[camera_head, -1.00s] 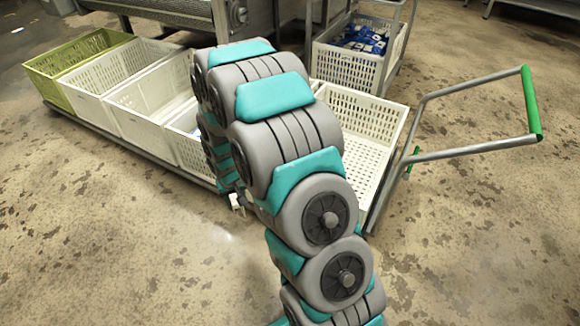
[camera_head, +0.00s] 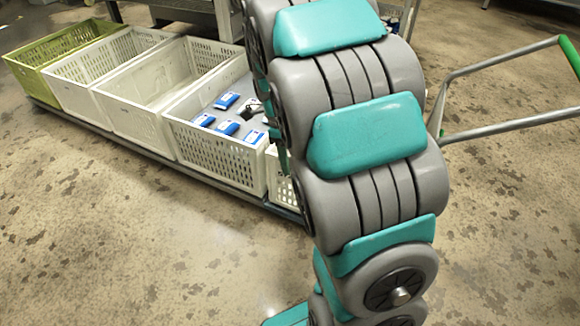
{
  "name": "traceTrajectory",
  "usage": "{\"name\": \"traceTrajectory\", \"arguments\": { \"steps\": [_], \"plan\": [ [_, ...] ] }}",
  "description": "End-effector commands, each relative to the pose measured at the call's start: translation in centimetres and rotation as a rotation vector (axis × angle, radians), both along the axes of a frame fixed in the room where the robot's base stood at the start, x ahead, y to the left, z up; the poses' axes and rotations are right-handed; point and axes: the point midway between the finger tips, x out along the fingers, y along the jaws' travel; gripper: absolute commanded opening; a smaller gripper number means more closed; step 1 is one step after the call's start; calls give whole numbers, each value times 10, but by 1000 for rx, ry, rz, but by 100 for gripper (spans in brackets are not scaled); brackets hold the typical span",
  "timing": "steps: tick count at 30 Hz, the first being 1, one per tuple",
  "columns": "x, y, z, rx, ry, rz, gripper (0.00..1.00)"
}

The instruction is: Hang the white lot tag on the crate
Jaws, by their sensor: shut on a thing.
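My gripper (camera_head: 251,106) shows only as a small dark and white shape at the left edge of my arm, over the white crate with blue packets (camera_head: 212,150). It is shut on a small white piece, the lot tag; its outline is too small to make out. The tag appears apart from the crate wall, but I cannot tell its height above the packets. This crate has slotted walls and several blue and white packets on a grey layer. Its right part is hidden by my arm. Which crate the tag belongs to is not marked.
The crates stand in a row on a low cart: a green crate (camera_head: 22,74), white crates (camera_head: 75,97) and (camera_head: 130,121), and another white crate (camera_head: 281,184) mostly behind my arm. The cart's handle (camera_head: 505,65) is at right. The floor in front is clear.

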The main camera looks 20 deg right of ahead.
Motion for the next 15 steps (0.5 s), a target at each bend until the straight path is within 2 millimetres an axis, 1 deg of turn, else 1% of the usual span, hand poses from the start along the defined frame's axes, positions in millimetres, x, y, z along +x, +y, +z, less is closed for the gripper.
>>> {"name": "traceTrajectory", "arguments": {
  "steps": [1, 5, 11, 15],
  "plan": [
    [-2, -1, 1, -1, -2, -46, 0],
    [-6, -2, 4, 0, 0, -113, 0],
    [-2, -7, 1, 1, 1, -121, 0],
    [3, -14, -4, 1, 1, -120, 0]
  ]
}}
